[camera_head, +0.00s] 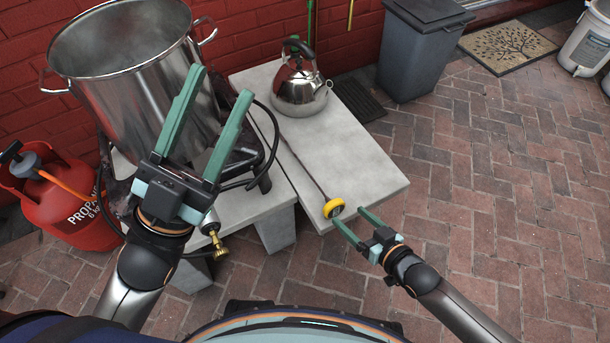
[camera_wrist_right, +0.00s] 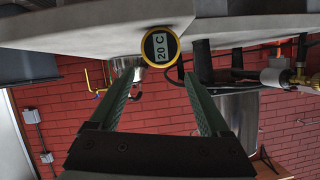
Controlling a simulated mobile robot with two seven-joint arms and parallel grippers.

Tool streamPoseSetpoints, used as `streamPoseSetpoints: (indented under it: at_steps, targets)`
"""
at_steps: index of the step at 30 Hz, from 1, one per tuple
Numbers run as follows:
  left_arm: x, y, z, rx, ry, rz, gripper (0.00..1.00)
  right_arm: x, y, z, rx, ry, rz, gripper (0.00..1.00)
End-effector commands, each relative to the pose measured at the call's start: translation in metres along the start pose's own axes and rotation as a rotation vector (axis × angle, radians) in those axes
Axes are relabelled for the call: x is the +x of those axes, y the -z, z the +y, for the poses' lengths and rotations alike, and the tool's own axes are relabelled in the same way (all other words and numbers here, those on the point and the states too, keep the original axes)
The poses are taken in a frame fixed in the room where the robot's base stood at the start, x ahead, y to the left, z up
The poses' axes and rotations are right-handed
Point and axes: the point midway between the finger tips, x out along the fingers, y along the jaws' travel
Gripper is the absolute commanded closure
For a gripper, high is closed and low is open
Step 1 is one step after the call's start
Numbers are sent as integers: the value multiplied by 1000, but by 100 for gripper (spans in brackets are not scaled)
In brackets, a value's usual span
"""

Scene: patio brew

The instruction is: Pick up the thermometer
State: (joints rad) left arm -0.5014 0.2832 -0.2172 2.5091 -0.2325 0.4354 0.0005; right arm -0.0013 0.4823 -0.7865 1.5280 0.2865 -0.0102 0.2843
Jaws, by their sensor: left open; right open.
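The thermometer (camera_head: 334,208) has a round yellow head and a long thin dark probe. It lies along the grey stone bench, the head at the bench's front edge and the probe running back to the left. My right gripper (camera_head: 348,226) is open at the bench edge, its fingertips close to the yellow head. In the right wrist view the thermometer head (camera_wrist_right: 160,47) reads "20 C" and shows between and beyond the open fingers (camera_wrist_right: 160,85); I cannot tell whether they touch it. My left gripper (camera_head: 216,90) is open and empty, in front of the large steel pot.
A steel kettle (camera_head: 299,85) stands at the back of the stone bench (camera_head: 365,165). The large pot (camera_head: 125,45) stands on a burner at the left, with a red propane tank (camera_head: 65,205) beside it. A grey bin (camera_head: 420,55) stands behind.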

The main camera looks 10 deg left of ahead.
Motion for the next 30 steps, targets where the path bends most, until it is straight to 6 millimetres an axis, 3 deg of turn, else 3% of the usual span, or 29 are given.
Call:
streamPoseSetpoints:
  at_steps: [9,17,25,30]
  targets:
    - [-18,-17,12,-38,-3,0,50,56,-2,1,0,1,4,20]
    - [-25,-24,16,-56,-4,-5,50,76,-3,1,0,1,1,20]
    - [-43,-42,27,-83,-12,-16,50,114,-10,2,-1,1,3,20]
    - [-45,-45,29,-74,-17,-20,50,123,-8,2,-1,1,1,20]
